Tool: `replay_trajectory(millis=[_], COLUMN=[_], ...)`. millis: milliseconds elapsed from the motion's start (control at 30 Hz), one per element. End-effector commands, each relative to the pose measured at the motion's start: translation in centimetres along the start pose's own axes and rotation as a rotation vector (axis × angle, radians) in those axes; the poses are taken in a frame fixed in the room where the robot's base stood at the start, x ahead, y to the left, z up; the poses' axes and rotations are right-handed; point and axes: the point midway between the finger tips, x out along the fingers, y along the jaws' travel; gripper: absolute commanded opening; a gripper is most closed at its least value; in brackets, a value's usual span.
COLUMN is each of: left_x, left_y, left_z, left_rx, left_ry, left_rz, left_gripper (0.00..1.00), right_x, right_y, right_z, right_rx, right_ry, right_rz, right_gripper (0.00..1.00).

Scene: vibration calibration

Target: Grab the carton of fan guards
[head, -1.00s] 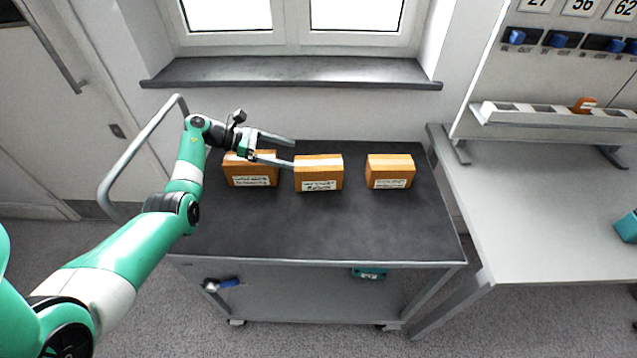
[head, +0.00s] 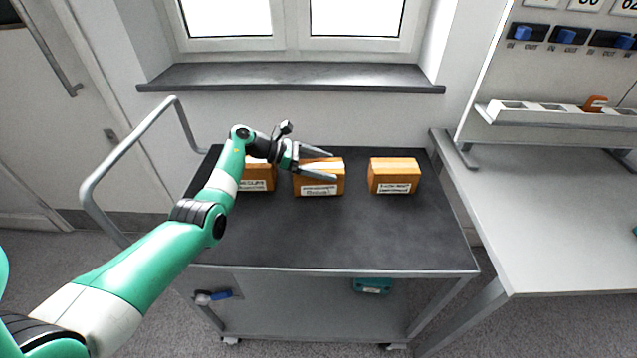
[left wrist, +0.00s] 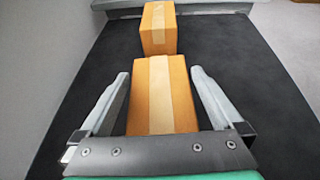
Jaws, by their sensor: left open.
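Three labelled orange-brown cartons stand in a row on the dark top of a trolley: a left carton (head: 258,180), a middle carton (head: 319,184) and a right carton (head: 394,176). The labels are too small to read, so I cannot tell which holds the fan guards. My left gripper (head: 333,166) is open, with its fingers at the middle carton. In the left wrist view a taped carton (left wrist: 162,98) lies between the open fingers, with a gap on each side, and another carton (left wrist: 158,28) stands beyond it. My left arm partly hides the left carton. My right gripper is not in view.
The trolley top (head: 340,235) is clear in front of the cartons. A windowsill (head: 290,76) juts out behind it. A grey workbench (head: 560,220) with a white rack (head: 555,115) stands at the right. The trolley handle (head: 125,150) rises at the left.

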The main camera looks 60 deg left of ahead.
Motion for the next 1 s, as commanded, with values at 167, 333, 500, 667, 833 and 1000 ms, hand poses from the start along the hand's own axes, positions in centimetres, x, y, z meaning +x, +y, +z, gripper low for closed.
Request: replay_trajectory(millis=[167,333,500,667,833,1000], left_x=[-0.08,-0.09,-0.09,-0.11,-0.11,-0.37], left_y=[0.01,0.0,-0.01,0.0,0.0,0.02], left_z=[0.11,0.1,0.09,0.17,0.17,0.81], left_rx=[0.0,0.0,0.0,0.001,0.001,0.002], left_ry=[0.0,0.0,0.0,-0.002,-0.002,-0.002], left_rz=[0.0,0.0,0.0,0.0,0.0,0.0], left_gripper=[0.96,0.66,0.35,0.1,0.1,0.1], right_x=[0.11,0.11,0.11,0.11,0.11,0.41], right_y=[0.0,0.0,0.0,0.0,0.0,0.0], right_z=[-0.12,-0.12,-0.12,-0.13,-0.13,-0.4], right_rx=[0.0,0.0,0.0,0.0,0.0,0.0], right_ry=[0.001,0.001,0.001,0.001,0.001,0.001], right_rz=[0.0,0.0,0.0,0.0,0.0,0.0], right_gripper=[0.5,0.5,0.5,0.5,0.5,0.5])
